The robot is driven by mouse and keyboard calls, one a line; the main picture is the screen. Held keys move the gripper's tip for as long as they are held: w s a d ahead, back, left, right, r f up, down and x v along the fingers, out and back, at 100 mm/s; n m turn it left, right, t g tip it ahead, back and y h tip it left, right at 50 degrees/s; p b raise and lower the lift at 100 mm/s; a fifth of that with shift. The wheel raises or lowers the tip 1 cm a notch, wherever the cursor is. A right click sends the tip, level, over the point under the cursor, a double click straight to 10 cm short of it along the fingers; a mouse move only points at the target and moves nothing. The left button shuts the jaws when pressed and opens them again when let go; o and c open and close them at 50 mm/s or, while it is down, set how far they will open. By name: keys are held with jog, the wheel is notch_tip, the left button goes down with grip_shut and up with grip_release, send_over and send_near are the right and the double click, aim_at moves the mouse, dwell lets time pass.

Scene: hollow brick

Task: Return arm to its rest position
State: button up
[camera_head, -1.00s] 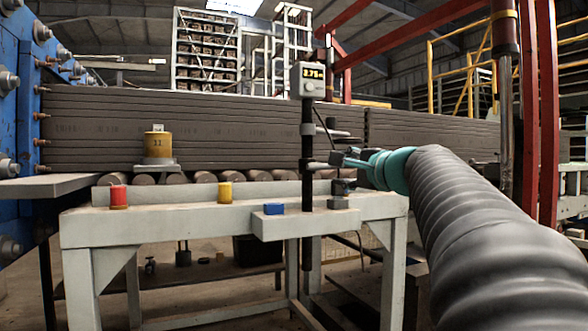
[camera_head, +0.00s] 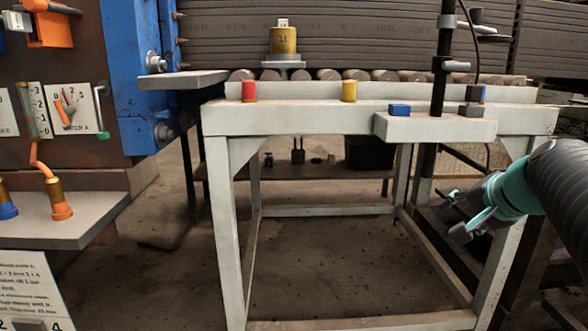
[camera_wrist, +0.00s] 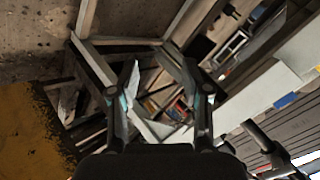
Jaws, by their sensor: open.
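My gripper (camera_head: 456,214) is at the right of the head view, below the level of the bench top and in front of the bench's right leg. Its fingers are spread apart with nothing between them. The wrist view shows the two open fingers (camera_wrist: 165,95) with the bench frame and floor beyond them. My dark ribbed arm comes in from the right edge of the head view, with a teal wrist.
A pale bench (camera_head: 300,118) carries a red cylinder (camera_head: 249,91), a yellow cylinder (camera_head: 348,91) and a blue block (camera_head: 399,109). A brass weight (camera_head: 283,42) stands behind. A dark post (camera_head: 440,70) rises at the bench front. A gauge panel (camera_head: 70,105) is at left.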

jog(key=s+a+f+n+g+p, duration=0.1)
jog(key=s+a+f+n+g, duration=0.1)
jog(key=s+a+f+n, duration=0.3)
jog(key=s+a+f+n+g+p, duration=0.2)
jog(key=s+a+f+n, duration=0.3)
jog(key=s, duration=0.8)
jog(key=shift+a+f+n+h, duration=0.35)
jog(key=shift+a+f, duration=1.4)
jog(key=shift+a, duration=0.65)
